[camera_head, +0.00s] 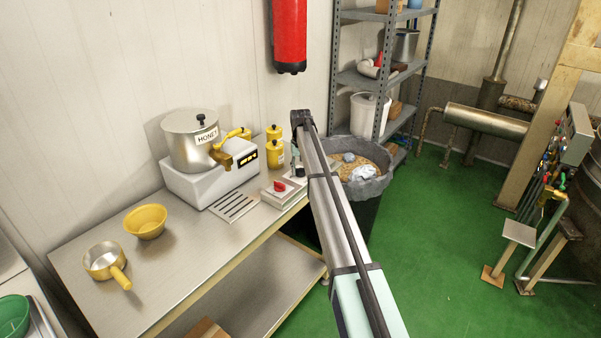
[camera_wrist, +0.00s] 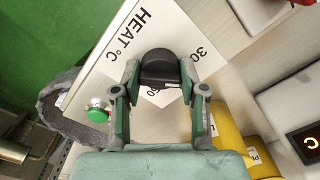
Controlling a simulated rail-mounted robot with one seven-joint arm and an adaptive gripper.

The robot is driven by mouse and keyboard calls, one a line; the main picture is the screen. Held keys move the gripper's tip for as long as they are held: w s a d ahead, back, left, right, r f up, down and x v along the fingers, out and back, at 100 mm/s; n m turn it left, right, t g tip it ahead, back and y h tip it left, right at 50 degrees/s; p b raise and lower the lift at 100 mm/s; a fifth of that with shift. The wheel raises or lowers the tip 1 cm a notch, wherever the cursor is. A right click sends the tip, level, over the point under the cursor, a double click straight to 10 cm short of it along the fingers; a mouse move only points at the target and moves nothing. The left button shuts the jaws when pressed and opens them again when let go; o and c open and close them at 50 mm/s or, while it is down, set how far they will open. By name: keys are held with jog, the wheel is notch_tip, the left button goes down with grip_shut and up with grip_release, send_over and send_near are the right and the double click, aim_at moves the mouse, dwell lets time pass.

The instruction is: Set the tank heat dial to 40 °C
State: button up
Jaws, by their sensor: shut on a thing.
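The heat dial is a black round knob (camera_wrist: 160,65) on a light panel (camera_wrist: 118,62) lettered "HEAT °C" in the wrist view. In the head view my arm largely hides the dial and gripper.
A pot marked HONEY (camera_head: 190,143) stands on a white base (camera_head: 205,183) on the steel table (camera_head: 185,270). A small box with a red switch (camera_head: 279,187) and yellow jars (camera_head: 275,153) stand near the dial. A grey-lined bin (camera_head: 372,190) stands beyond the table end.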

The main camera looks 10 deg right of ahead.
jog(key=m+b, duration=0.1)
jog(key=m, duration=0.2)
jog(key=shift+f+m, duration=0.15)
jog(key=shift+m, duration=0.25)
jog(key=shift+m+b, duration=0.7)
jog(key=shift+m, duration=1)
jog(key=o, duration=1.1)
jog(key=shift+o, duration=0.2)
notch_tip(320, 180, up, 12)
